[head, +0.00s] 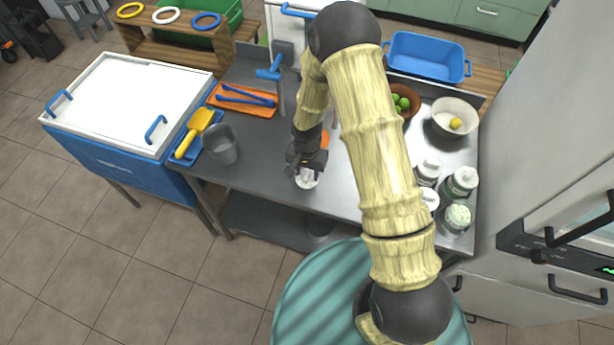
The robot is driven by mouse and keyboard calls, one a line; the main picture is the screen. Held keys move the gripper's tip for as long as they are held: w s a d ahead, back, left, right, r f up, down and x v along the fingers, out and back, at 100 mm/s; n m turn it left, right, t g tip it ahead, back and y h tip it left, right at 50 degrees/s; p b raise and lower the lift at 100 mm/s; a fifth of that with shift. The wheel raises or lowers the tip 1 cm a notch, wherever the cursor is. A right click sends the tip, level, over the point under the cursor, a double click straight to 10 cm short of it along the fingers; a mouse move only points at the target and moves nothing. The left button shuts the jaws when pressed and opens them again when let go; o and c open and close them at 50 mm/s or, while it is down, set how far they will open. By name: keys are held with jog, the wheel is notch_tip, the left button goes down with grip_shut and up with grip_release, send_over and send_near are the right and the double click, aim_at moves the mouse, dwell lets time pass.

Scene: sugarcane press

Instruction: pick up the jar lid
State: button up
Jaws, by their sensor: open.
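My gripper (306,162) is open and points down over the front edge of the steel table (265,180). Just below its fingers is a small white round thing (306,180), partly covered by them; I cannot tell whether it is a lid or a small cup, or whether the fingers touch it. A flat white round piece that looks like a jar lid (431,198) is at the right of the table, among the jars, partly hidden by my arm. A white-topped jar (428,171) stands behind it. Two jars with pale green contents (461,184) (456,219) stand to its right.
A grey metal cup (220,144) and an orange tray with blue tongs (243,99) are on the left. A bowl with a yellow fruit (454,118) and a brown bowl of limes (403,101) are at the back right.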

aim_at(307, 174)
jog(key=shift+c, duration=0.4)
grip_shut()
jog(key=shift+a+r, duration=0.1)
jog(key=shift+r, duration=0.05)
notch_tip(307, 174, up, 10)
jog(key=b, duration=0.1)
jog(key=shift+b, duration=0.3)
jog(key=shift+f, duration=0.2)
dwell(0.4)
